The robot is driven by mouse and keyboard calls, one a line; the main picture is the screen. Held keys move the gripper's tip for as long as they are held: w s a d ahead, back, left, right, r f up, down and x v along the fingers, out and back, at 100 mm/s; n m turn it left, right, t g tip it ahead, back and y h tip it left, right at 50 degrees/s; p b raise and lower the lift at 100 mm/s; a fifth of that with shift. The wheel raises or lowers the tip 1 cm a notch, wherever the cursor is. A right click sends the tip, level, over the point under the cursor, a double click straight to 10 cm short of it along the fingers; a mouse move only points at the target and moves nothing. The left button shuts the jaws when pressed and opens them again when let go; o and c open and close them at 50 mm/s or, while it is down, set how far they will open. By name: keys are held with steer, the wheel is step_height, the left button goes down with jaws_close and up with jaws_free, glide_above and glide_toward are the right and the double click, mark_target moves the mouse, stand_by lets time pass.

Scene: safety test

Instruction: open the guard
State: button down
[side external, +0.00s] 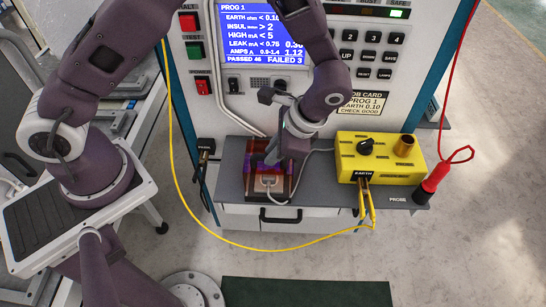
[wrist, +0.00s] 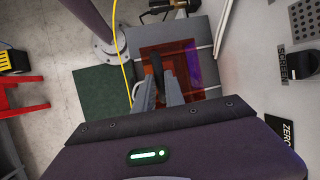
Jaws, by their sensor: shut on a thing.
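The guard (side external: 254,176) is a see-through red-orange cover on the grey shelf, below the tester's screen. It looks down, over a pale part with a grey cable. In the wrist view the guard (wrist: 187,85) lies beyond my fingers, with a purple sheen on its right side. My gripper (side external: 271,160) reaches down onto the guard from above and is shut on it. My fingers also show in the wrist view (wrist: 160,75). The exact grip point is hidden by the fingers and wrist.
A yellow earth box (side external: 380,157) with a black knob and brass post stands right of the guard. A yellow cable (side external: 185,190) loops in front. The tester panel (side external: 262,98) rises behind.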

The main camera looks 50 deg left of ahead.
steer(key=w+a, duration=0.6)
steer(key=w, duration=0.1)
steer(key=shift+a, duration=0.35)
steer(key=c, duration=1.6)
jaws_free()
steer(key=shift+o, duration=1)
steer(key=shift+s, duration=0.1)
